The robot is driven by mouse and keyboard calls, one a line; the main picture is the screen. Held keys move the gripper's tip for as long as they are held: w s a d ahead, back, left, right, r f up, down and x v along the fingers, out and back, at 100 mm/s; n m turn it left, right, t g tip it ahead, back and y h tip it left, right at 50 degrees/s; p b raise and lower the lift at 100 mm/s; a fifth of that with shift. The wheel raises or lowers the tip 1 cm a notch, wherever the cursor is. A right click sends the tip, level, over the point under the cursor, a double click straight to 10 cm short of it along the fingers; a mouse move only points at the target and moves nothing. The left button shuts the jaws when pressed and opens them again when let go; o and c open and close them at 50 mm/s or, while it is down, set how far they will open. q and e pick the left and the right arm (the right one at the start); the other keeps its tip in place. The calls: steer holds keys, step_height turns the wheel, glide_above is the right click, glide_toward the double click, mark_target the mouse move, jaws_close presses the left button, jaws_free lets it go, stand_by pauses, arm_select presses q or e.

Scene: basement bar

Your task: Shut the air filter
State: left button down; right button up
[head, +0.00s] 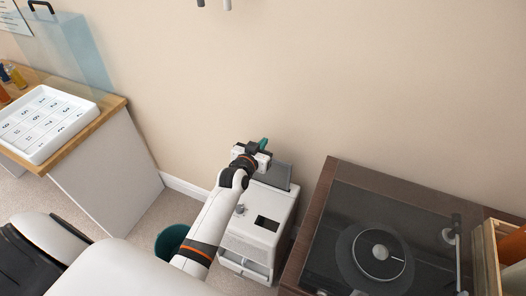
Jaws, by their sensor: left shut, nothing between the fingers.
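The air filter (252,240) is a white box-shaped unit standing on the floor against the wall, between the wooden counter and the turntable cabinet. A grey panel (276,174) stands up at its back top edge. A dark square opening and a small knob show on its top, and a recess shows low on its front. My left gripper (262,145) is shut and empty at the back of the unit, next to the grey panel. I cannot tell if it touches the panel. My left arm hides the left side of the unit. My right gripper is out of view.
A dark turntable (380,252) sits on a brown wooden cabinet (322,205) close on the right. A teal bin (172,240) stands on the floor at the left. A counter (105,108) with a white numbered tray (75,107) is at the far left. The wall is close behind.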

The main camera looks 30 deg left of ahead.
arm_select(q)
glide_above(266, 178)
steer(key=s, duration=0.2)
steer(key=shift+f, duration=2.15)
steer(key=shift+s, duration=0.15)
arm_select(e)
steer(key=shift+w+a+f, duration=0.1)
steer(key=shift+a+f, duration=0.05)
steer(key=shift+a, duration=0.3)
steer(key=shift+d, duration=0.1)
